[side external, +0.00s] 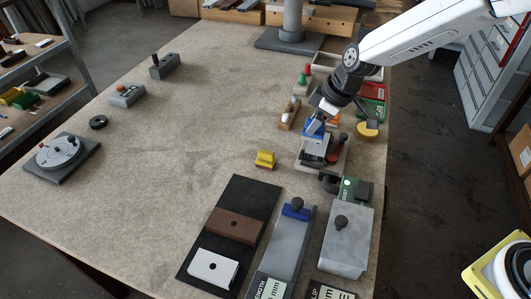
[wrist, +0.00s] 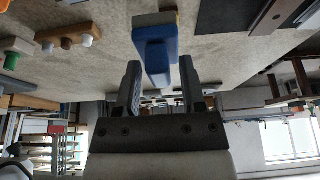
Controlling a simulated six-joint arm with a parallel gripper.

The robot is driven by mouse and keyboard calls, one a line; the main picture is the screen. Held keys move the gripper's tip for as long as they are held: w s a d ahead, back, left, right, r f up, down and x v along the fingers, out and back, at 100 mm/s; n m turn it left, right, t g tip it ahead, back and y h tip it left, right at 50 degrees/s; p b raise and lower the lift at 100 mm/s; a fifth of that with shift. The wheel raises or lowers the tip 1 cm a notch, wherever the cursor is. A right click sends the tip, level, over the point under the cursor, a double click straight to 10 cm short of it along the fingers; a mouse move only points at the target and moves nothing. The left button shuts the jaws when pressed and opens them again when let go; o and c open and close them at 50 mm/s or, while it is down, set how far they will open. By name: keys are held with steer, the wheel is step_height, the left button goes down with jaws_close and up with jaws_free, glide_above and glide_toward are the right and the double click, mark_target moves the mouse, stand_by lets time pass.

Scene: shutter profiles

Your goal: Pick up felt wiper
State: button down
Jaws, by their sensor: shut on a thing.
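The felt wiper (side external: 313,132) shows as a blue block with a pale grey pad on its lower side, at the right of the bench in the side view. In the wrist view the felt wiper (wrist: 156,48) lies between my two fingers. My gripper (side external: 315,122) points down and is shut on its blue upper part; in the wrist view my gripper (wrist: 158,82) has a finger on each side of it. The wiper is over or in a tray (side external: 340,160) with dark and reddish parts. Whether its pad touches the tray is unclear.
A yellow block (side external: 265,159) stands left of the tray. A wooden block with pale pegs (side external: 289,113) and a yellow round piece (side external: 367,130) are close by. Grey fixtures (side external: 347,238) and a black mat (side external: 247,194) lie in front. The bench centre is clear.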

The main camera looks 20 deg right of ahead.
steer(key=shift+s+d+r, duration=0.1)
steer(key=shift+s+r, duration=0.05)
steer(key=shift+s, duration=0.15)
stand_by(0.4)
steer(key=c, duration=0.9)
jaws_free()
steer(key=c, duration=0.4)
steer(key=shift+w+d+f, duration=0.35)
steer(key=shift+w+d, duration=0.45)
steer(key=shift+d, duration=0.05)
steer(key=shift+w+d+f, duration=0.35)
steer(key=shift+w+d, duration=0.45)
steer(key=shift+d, duration=0.05)
